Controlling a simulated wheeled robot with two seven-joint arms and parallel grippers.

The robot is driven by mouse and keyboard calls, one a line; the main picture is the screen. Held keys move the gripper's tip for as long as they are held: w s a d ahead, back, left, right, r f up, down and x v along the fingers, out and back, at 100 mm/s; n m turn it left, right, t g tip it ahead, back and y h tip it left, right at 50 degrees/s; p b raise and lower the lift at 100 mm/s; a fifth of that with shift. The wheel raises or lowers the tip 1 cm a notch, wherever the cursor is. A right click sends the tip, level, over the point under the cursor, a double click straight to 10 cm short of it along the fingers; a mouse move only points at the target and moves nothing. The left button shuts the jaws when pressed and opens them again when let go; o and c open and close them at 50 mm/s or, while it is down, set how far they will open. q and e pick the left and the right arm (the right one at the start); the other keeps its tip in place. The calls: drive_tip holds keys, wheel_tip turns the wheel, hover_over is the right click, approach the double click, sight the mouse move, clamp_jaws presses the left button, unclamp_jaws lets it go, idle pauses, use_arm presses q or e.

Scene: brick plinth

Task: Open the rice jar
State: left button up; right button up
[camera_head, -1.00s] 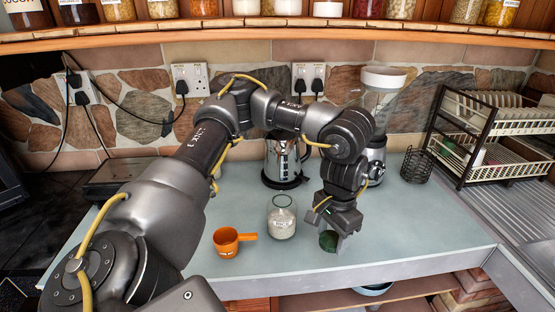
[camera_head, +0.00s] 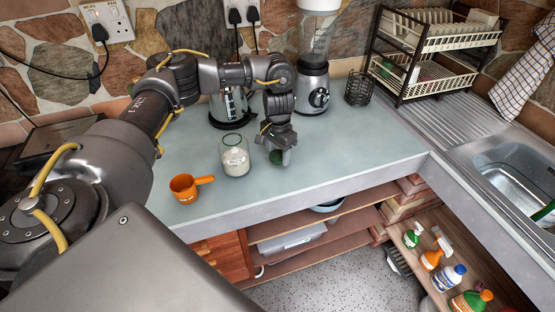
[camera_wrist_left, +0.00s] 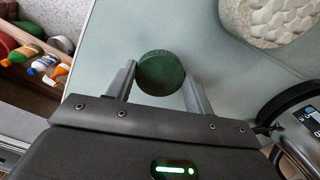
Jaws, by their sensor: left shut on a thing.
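The rice jar (camera_head: 235,160) is clear glass with a label and white rice, upright on the counter. Its mouth is uncovered, with a greenish rim. My left gripper (camera_head: 280,158) is just right of the jar, apart from it, pointing down. It is shut on a dark green round lid (camera_wrist_left: 160,73), which sits between the two fingers in the left wrist view. Whether the lid touches the counter I cannot tell. A pale, grainy part of the jar (camera_wrist_left: 268,18) shows at the top right of the left wrist view. My right gripper is not in view.
An orange measuring cup (camera_head: 186,188) stands left of the jar. A kettle (camera_head: 231,108) and a blender (camera_head: 312,80) stand behind. A wire holder (camera_head: 359,89) and dish rack (camera_head: 440,50) are at back right. The counter's front edge is close; its right part is clear.

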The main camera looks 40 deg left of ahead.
sight(278, 154)
use_arm(q)
drive_tip(key=shift+w+a+f, duration=0.15)
drive_tip(key=shift+f, duration=0.85)
drive_tip(key=shift+w+a+f, duration=0.15)
drive_tip(key=shift+f, duration=0.8)
drive_tip(key=shift+s+d, duration=0.1)
